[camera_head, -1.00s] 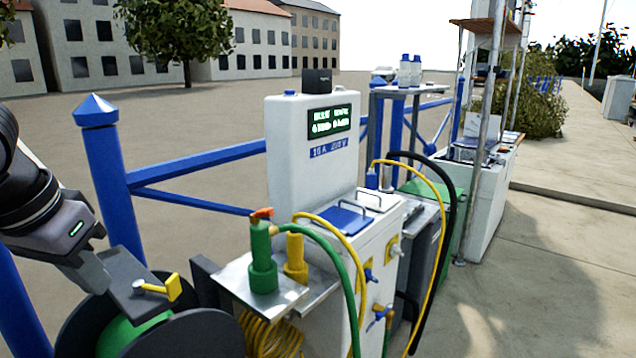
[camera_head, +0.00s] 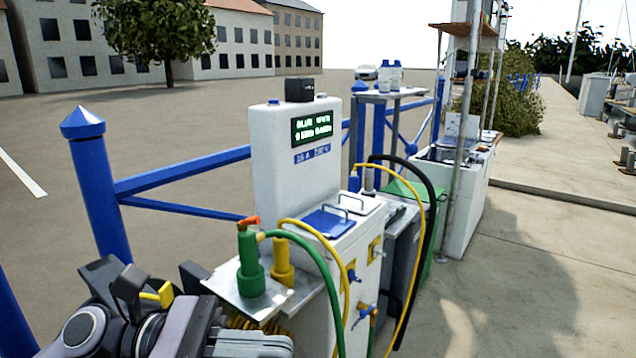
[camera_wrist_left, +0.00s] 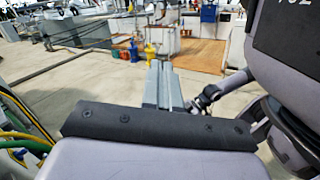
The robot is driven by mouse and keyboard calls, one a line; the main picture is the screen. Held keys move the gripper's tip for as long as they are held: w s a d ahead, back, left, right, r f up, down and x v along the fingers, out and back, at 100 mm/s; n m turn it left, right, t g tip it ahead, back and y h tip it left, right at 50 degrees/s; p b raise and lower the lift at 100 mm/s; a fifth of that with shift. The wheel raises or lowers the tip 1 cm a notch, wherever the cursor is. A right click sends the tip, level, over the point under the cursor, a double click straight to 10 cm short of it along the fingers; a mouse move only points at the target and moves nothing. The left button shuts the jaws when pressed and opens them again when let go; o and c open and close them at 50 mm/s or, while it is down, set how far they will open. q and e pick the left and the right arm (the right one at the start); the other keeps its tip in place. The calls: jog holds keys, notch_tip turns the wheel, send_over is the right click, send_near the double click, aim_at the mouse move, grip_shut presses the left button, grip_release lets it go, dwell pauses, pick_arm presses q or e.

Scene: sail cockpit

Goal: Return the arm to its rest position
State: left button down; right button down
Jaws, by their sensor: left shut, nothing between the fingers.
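My left gripper (camera_wrist_left: 161,72) shows in the left wrist view with its two grey fingers side by side, shut and empty. It points out over pale paving, apart from any object. In the head view dark and grey links of my arm fill the lower left corner, in front of the hose reel's place, and I cannot make out the fingertips there. A yellow handle (camera_head: 160,294) shows just above the arm links. My right gripper is in neither view.
A white service pedestal (camera_head: 293,160) stands in the middle with a metal shelf (camera_head: 255,302), a green fitting (camera_head: 249,265) and a yellow fitting (camera_head: 283,262). Green and yellow hoses loop from it. A blue post (camera_head: 95,190) with rails stands at left. Paving at right is clear.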

pick_arm(q)
jog(key=w+a+f+n+t+y+p, duration=0.1)
jog(key=w+a+f+n+t+y, duration=0.15)
jog(key=n+t, duration=0.65)
jog(key=w+a+f+n+t+y+p, duration=0.15)
jog(key=f+n+t, duration=0.25)
jog(key=n, duration=1.1)
jog(key=w+a+f+n+t+y, duration=0.3)
jog(key=n+t, duration=0.3)
jog(key=n, duration=0.6)
jog(key=s+a+f+n+g+y, duration=0.2)
jog(key=s+f+n+y, duration=0.1)
jog(key=f+n, duration=0.3)
jog(key=s+a+f+n+g+y+p, duration=0.1)
jog(key=s+a+f+n+g+y, duration=0.1)
jog(key=s+f+n, duration=0.4)
jog(key=s+a+f+n+g+y, duration=0.3)
jog(key=f+n, duration=0.4)
jog(key=f, duration=0.5)
jog(key=shift+s+a+f+n+y, duration=0.2)
jog(key=shift+s+a+n+y, duration=0.25)
jog(key=shift+s+y, duration=0.45)
